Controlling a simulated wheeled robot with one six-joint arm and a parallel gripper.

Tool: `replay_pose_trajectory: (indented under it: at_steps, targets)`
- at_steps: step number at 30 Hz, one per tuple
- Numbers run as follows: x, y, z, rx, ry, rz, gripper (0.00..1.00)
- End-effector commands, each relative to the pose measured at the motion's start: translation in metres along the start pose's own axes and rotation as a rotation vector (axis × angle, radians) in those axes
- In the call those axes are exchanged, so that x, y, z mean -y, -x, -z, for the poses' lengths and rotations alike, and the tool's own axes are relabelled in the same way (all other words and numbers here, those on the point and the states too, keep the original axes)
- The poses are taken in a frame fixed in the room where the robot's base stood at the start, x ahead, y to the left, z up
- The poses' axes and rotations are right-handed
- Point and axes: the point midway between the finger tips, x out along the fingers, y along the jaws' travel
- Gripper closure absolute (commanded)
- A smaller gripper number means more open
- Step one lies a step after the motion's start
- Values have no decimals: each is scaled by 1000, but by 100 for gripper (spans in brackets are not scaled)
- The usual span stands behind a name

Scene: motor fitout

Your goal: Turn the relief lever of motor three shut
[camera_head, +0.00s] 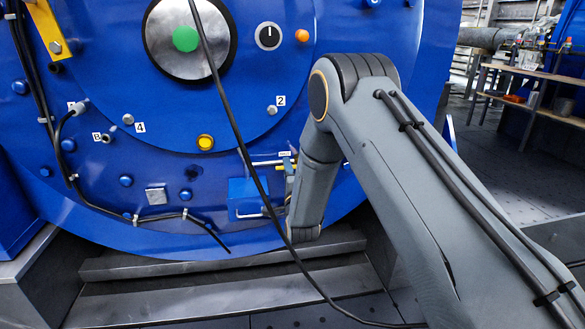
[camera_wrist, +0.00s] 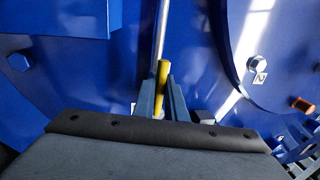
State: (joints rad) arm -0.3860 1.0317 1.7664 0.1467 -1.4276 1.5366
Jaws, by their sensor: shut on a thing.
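The yellow relief lever (camera_wrist: 162,74) stands between the two blue-grey fingers of my gripper (camera_wrist: 161,92) in the wrist view, in line with a silver pipe (camera_wrist: 161,28). The fingers are shut on it near its end. In the head view my arm reaches down to the lower right of the round blue motor face (camera_head: 225,135), where a small bit of the yellow lever (camera_head: 294,156) shows near the pipe. My arm hides most of the valve there. I cannot read a motor number.
A black cable hangs across the motor front in the head view. Metal steps (camera_head: 180,300) lie below. A bolt labelled 2 (camera_wrist: 257,64) is nearby. A workbench (camera_head: 535,75) stands at the back right.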

Motion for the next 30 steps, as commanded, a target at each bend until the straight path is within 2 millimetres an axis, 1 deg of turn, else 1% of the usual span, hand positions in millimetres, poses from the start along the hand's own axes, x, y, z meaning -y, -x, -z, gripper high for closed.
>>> replay_pose_trajectory:
  at_steps: [6,7,10,20,23,30]
  targets:
    - [-2,1,1,-2,0,-3,100]
    - [-2,1,1,-2,0,-3,87]
    - [-1,1,1,-2,0,-3,70]
    - [0,2,1,-1,1,-2,70]
    - [0,11,1,-1,1,-3,70]
    - [1,50,0,0,1,-4,70]
